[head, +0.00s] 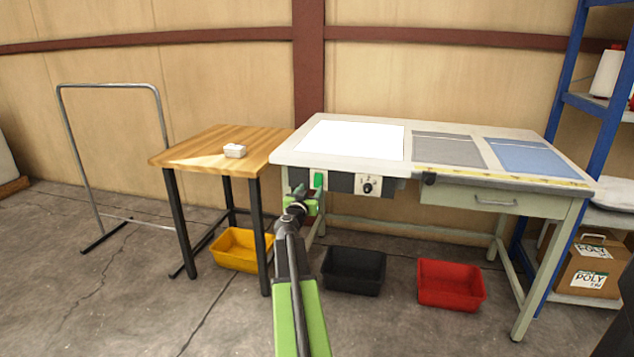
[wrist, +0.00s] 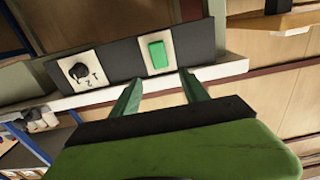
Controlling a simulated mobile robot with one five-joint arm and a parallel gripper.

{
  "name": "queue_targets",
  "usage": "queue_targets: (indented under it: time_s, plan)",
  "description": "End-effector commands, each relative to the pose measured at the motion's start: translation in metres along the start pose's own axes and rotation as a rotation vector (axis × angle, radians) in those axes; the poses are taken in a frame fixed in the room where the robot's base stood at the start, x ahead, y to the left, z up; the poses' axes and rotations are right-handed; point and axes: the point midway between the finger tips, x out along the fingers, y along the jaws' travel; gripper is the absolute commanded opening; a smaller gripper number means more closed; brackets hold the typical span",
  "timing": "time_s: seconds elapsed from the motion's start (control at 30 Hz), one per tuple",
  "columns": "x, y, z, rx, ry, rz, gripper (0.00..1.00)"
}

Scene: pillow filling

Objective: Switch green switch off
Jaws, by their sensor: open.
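The green switch (head: 319,180) is on the dark control panel (head: 341,183) at the front left of the workbench. In the wrist view the green switch (wrist: 157,54) is a green rocker on a cream plate. I cannot tell its on or off position. My gripper (wrist: 160,76) is open and empty, with its two green fingers pointing at the plate's lower edge and the switch just beyond them. In the head view my gripper (head: 303,193) is close to the panel, at the switch's lower left; whether it touches is unclear.
A black knob (wrist: 79,72) sits on its own plate beside the switch. The workbench (head: 285,155) has a white lit panel and two mats. Yellow, black and red bins are on the floor.

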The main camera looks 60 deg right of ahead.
Motion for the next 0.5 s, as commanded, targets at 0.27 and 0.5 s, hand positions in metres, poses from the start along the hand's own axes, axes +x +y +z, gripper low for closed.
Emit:
queue_targets:
  time_s: [0.27, 0.5]
  plan:
    - [0.069, -0.001, 0.000, 0.000, 0.000, 0.001, 0.53]
    - [0.090, 0.000, 0.000, 0.000, 0.000, 0.000, 0.53]
